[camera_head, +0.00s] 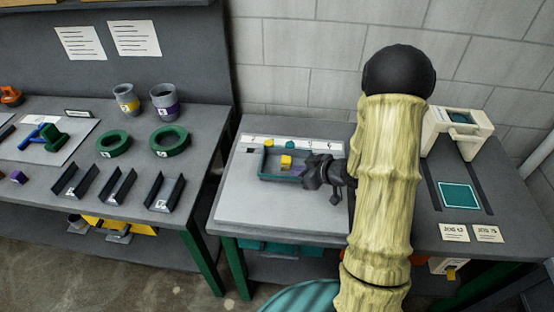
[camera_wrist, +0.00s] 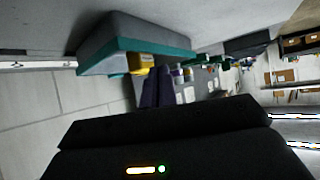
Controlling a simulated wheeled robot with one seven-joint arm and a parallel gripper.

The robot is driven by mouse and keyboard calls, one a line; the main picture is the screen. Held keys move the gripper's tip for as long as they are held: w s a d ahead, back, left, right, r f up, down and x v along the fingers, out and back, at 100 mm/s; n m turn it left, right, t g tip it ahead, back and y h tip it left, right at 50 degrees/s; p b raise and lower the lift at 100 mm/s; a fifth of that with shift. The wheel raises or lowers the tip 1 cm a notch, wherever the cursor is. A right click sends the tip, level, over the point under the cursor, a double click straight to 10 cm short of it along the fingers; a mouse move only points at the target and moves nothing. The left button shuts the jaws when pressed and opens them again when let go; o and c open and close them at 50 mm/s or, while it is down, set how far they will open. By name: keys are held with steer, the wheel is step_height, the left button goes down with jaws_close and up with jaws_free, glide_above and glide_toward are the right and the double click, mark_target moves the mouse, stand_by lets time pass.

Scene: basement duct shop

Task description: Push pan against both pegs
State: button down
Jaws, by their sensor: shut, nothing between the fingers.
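The pan (camera_head: 272,179), a shallow tray with a teal rim, lies on the light board at the back of the middle bench. A yellow block (camera_head: 286,161) and a purple piece (camera_head: 285,169) show within its outline. My gripper (camera_head: 306,171) is shut and low at the pan's right side; whether it touches the pan is unclear. In the wrist view the pan (camera_wrist: 140,38) shows grey with a teal edge, close to my fingers (camera_wrist: 157,88), and the yellow block (camera_wrist: 142,63) shows beside them. I cannot make out the two pegs clearly.
A numbered white strip (camera_head: 290,143) runs along the board's back edge. The board (camera_head: 265,208) is clear in front of the pan. The left bench holds green rings (camera_head: 170,141), cups (camera_head: 164,103) and dark channels (camera_head: 118,184). A cream device (camera_head: 458,132) stands at the right.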

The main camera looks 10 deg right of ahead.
steer(key=p, duration=0.2)
glide_toward(263, 160)
steer(key=w+a, duration=0.2)
steer(key=w, duration=0.1)
steer(key=w+a+f, duration=0.1)
steer(key=w+a, duration=0.1)
steer(key=shift+w, duration=0.1)
steer(key=shift+d+f, duration=0.15)
steer(key=shift+f, duration=0.75)
steer(key=shift+s, duration=0.2)
steer(key=shift+s+d+f, duration=0.2)
steer(key=shift+s+d, duration=0.2)
steer(key=shift+s, duration=0.15)
steer(key=shift+w+r+p, duration=0.1)
steer(key=shift+r+p, duration=0.55)
steer(key=shift+w+r, duration=0.1)
steer(key=shift+r, duration=0.1)
